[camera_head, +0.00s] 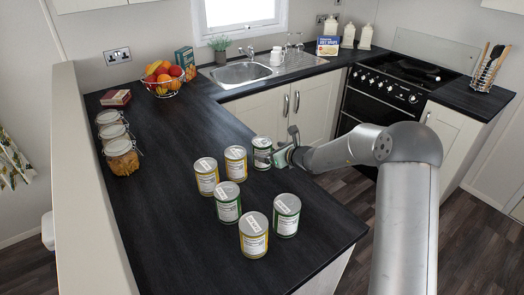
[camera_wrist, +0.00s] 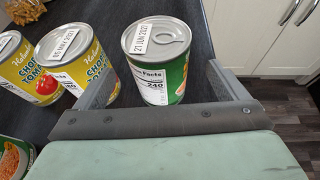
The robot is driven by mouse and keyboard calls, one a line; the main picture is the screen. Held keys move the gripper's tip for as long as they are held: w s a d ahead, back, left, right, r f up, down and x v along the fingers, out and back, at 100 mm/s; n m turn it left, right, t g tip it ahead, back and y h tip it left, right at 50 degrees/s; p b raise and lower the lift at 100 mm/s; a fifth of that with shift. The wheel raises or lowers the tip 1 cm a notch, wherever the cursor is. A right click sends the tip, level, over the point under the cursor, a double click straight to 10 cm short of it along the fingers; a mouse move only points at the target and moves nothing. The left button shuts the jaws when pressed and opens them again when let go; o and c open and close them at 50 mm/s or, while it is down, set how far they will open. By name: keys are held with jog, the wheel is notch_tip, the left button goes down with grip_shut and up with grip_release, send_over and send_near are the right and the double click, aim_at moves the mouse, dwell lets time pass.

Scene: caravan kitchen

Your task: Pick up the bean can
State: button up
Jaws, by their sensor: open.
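A green-labelled can (camera_head: 262,153) stands upright near the counter's inner edge; I cannot read its product name. In the wrist view this can (camera_wrist: 158,72) stands between my open fingers, its lid dated 21 Jun 2027. My gripper (camera_head: 277,153) is at the can's right side, low and level, and does not hold it. Two more green cans (camera_head: 228,204) (camera_head: 286,216) stand nearer the front. Part of a green-labelled can (camera_wrist: 14,157) with orange beans pictured on it shows at the wrist view's lower left.
Yellow chopped-tomato cans (camera_wrist: 73,68) stand left of my gripper; in the head view they stand at the back (camera_head: 235,161), left (camera_head: 206,178) and front (camera_head: 254,238). Jars (camera_head: 121,156) line the left edge. A fruit basket (camera_head: 163,80) and sink (camera_head: 240,73) are farther back.

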jog(key=p+x, duration=0.2)
jog(key=x, duration=0.2)
jog(key=shift+w+a+f, duration=0.15)
jog(key=shift+a, duration=0.1)
jog(key=shift+w+a+f+p, duration=0.3)
jog(key=shift+p, duration=0.05)
jog(key=c, duration=1.4)
